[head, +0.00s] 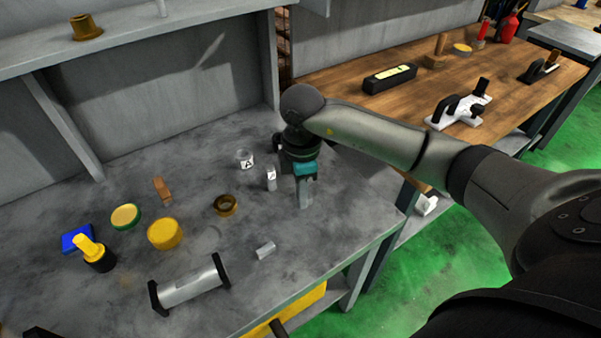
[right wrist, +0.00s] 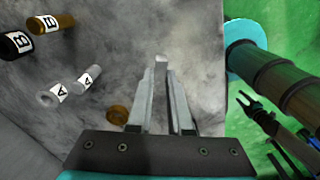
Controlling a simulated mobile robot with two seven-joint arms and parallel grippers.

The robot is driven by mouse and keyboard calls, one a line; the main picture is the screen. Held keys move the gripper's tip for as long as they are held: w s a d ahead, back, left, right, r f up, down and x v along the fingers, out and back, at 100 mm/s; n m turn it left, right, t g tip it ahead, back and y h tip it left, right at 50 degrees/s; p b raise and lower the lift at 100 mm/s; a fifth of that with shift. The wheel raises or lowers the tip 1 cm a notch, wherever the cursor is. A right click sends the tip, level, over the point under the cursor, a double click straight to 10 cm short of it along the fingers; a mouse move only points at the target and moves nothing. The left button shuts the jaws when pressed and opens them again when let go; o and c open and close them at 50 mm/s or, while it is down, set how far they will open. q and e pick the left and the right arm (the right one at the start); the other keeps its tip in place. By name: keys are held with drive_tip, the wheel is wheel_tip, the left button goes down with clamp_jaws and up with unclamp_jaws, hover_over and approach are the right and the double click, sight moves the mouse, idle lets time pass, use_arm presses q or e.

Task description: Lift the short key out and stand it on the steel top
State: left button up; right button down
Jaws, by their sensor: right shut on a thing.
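My right gripper (head: 305,203) points down over the right part of the grey steel top (head: 330,235). In the right wrist view, its fingers (right wrist: 160,100) are shut on a slim, light grey bar (right wrist: 160,72), which looks like the short key. The bar stands upright along the fingers. In the head view the fingers largely hide it, and I cannot tell whether its lower end touches the steel top. My left gripper is not seen clearly in either view.
The bench edge is close on the right.

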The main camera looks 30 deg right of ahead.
drive_tip(key=shift+s+d+f, duration=0.15)
drive_tip(key=shift+d+f, duration=0.4)
drive_tip(key=shift+d, duration=0.2)
drive_tip(key=shift+f, duration=0.2)
drive_tip(key=shift+f+b, duration=0.5)
drive_tip(key=shift+b, duration=0.2)
drive_tip(key=b, duration=0.5)
hover_over(307, 225)
wheel_tip(307, 225, down, 5)
drive_tip(key=shift+f, duration=0.2)
use_arm(q)
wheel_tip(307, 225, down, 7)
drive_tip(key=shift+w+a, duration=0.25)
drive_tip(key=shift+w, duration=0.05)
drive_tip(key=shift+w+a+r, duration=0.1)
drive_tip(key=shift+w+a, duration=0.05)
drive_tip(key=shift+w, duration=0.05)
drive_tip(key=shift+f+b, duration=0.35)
drive_tip(key=shift+b, duration=0.15)
use_arm(e)
drive_tip(key=shift+f, duration=0.6)
